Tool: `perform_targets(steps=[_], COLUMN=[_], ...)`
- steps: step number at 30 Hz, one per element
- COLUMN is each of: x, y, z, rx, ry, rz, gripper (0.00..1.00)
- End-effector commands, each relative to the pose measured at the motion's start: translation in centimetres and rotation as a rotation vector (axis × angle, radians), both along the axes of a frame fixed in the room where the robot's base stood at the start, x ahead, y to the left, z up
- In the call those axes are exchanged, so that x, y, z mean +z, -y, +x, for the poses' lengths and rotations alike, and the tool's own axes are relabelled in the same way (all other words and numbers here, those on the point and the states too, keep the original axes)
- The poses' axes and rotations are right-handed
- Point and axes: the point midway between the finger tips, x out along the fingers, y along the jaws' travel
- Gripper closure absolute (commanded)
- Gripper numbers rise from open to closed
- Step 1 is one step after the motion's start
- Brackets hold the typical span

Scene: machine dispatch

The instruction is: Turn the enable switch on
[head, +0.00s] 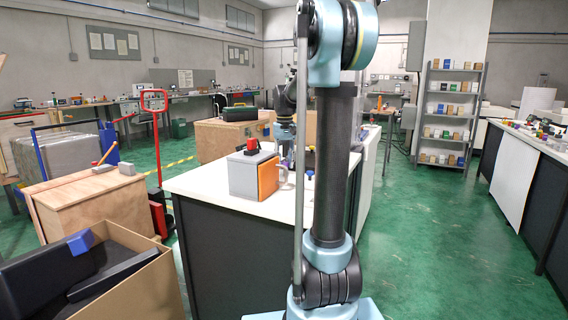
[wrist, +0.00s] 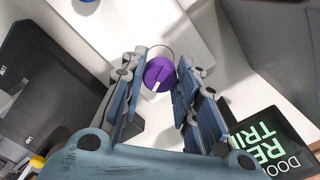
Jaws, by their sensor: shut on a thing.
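A round purple knob (wrist: 158,75) with a white pointer mark shows in the wrist view, on a pale plate on the white surface. No label naming it as the enable switch is readable. My gripper (wrist: 162,62) has its two blue-grey fingers on either side of the knob and is shut on it. The white mark points toward the lower left of the picture. In the head view my arm stands in front of the white-topped bench (head: 215,183) and hides most of the gripper and the knob.
A dark display (wrist: 268,140) with green letters lies at the lower right of the wrist view. Dark boxes (wrist: 45,85) stand at left. On the bench, a grey box with an orange side (head: 268,178) carries a red button (head: 253,144). Green floor is clear at right.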

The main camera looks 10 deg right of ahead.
Motion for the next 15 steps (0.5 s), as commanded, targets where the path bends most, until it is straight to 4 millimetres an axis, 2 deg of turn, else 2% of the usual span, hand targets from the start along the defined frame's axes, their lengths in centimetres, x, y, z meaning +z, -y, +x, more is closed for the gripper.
perform_targets(steps=[6,15], x=[0.06,0.06], y=[-0.03,-0.09], z=[0.14,0.16], rx=[-0.186,-0.37], ry=[0.003,0.003], rz=[0.0,0.001], gripper=[0.95,0.95])
